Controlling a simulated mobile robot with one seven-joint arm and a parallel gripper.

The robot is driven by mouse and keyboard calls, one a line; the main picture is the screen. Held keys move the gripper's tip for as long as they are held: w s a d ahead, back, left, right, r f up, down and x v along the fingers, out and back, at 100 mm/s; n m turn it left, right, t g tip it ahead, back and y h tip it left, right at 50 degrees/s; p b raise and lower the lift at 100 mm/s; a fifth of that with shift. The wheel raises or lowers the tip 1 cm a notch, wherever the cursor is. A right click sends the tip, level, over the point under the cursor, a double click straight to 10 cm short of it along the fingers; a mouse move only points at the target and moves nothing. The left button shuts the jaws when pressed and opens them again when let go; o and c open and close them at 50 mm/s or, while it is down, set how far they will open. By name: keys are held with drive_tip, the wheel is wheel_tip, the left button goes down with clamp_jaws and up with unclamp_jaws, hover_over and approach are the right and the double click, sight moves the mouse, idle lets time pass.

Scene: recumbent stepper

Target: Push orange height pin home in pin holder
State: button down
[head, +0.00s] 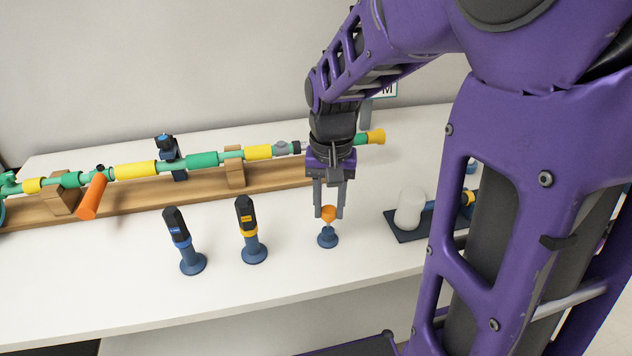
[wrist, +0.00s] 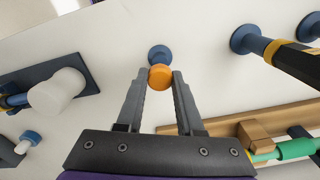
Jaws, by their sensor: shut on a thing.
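The orange height pin (head: 328,213) is upright between the fingertips of my gripper (head: 329,212). The blue pin holder (head: 327,238) stands on the table directly below it, and the pin's lower end meets the holder's top; how deep it sits I cannot tell. In the wrist view the round orange pin head (wrist: 159,76) lies between the two dark fingers of my gripper (wrist: 160,76), which are shut on it. The blue holder (wrist: 158,53) shows just past the pin, partly hidden by it.
Two dark handled tools (head: 250,232) (head: 183,240) stand in blue holders to the left. A long green and yellow bar assembly (head: 203,160) rests on wooden supports behind. A white rounded piece on a dark plate (head: 410,208) is to the right. The table in front is clear.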

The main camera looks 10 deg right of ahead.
drive_tip(key=shift+f+b, duration=1.05)
drive_tip(key=shift+f, duration=0.6)
idle(1.3)
drive_tip(key=shift+c, duration=2.3)
unclamp_jaws()
drive_tip(key=shift+r, duration=0.1)
drive_tip(key=shift+r+p, duration=2.65)
drive_tip(key=shift+r, duration=0.3)
